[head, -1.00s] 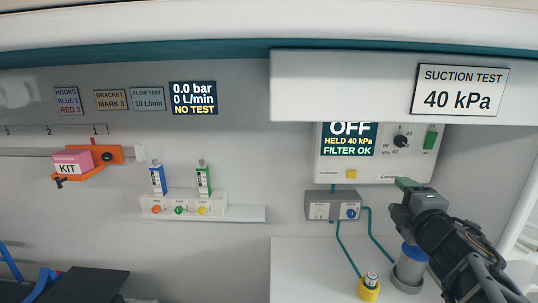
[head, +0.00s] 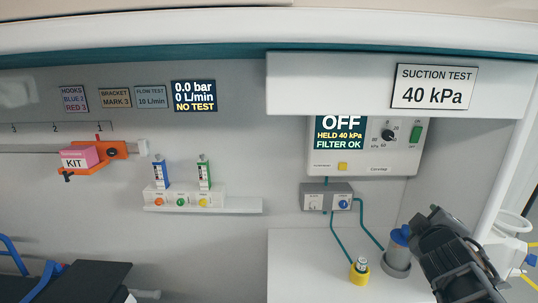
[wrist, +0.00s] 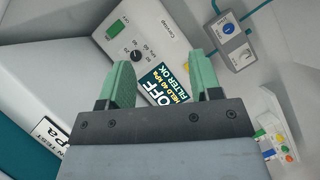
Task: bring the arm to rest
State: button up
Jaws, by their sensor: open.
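My gripper (head: 436,212) is at the lower right of the head view, in front of the white counter and beside the blue-capped grey canister (head: 397,258). Its fingertips are hard to make out there. In the wrist view, its two green fingers (wrist: 160,68) stand well apart with nothing between them. Beyond them is the white suction unit (wrist: 165,35), some way off. The unit (head: 375,160) also shows in the head view, with its display reading OFF, held 40 kPa, filter OK.
A yellow-collared connector (head: 360,270) stands on the counter (head: 310,270), left of the canister. A small grey box (head: 327,196) with teal hoses hangs above. A pink kit (head: 80,157) sits in an orange bracket on the left. A white bracket sits at the right edge.

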jog(key=s+a+f+m+g+y, duration=0.3)
jog(key=s+a+f+g, duration=0.2)
jog(key=a+f, duration=0.4)
jog(key=s+a+f+m+g+y+b, duration=0.1)
jog(key=s+a+f+m+g+y, duration=0.2)
jog(key=a+f, duration=0.6)
jog(key=shift+s+f+m+g+y, duration=0.4)
jog(key=shift+s+m+g, duration=0.3)
jog(key=shift+s+g, duration=0.5)
